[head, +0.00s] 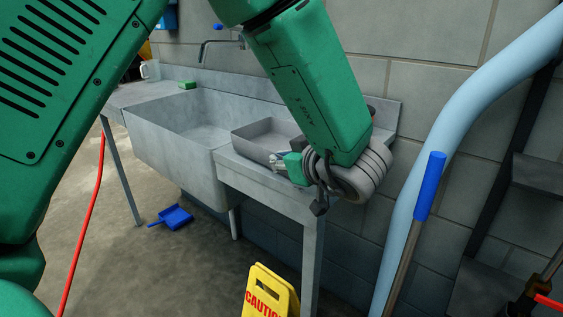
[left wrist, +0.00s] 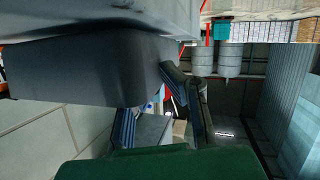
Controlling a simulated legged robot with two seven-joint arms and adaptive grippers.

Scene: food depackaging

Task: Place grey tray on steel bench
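The grey tray (head: 262,137) is a shallow rectangular pan. In the head view it rests upright on the flat right part of the steel bench (head: 262,174), beside the sink basin. My left gripper (head: 283,161) is at the tray's front right corner, and my forearm hides part of the tray's right side. In the left wrist view, the picture is upside down and the tray (left wrist: 85,68) shows as a dark block against the bench (left wrist: 110,20). The fingers (left wrist: 160,112) stand apart with background between them, one close to the tray's edge; contact is unclear. My right gripper is not in view.
The sink basin (head: 180,140) has a tap (head: 212,45) and a green sponge (head: 188,85) by it. A yellow caution sign (head: 268,292) and a blue dustpan (head: 174,216) are on the floor. A pale blue pipe (head: 420,170) and a blue-handled pole (head: 428,187) stand at right.

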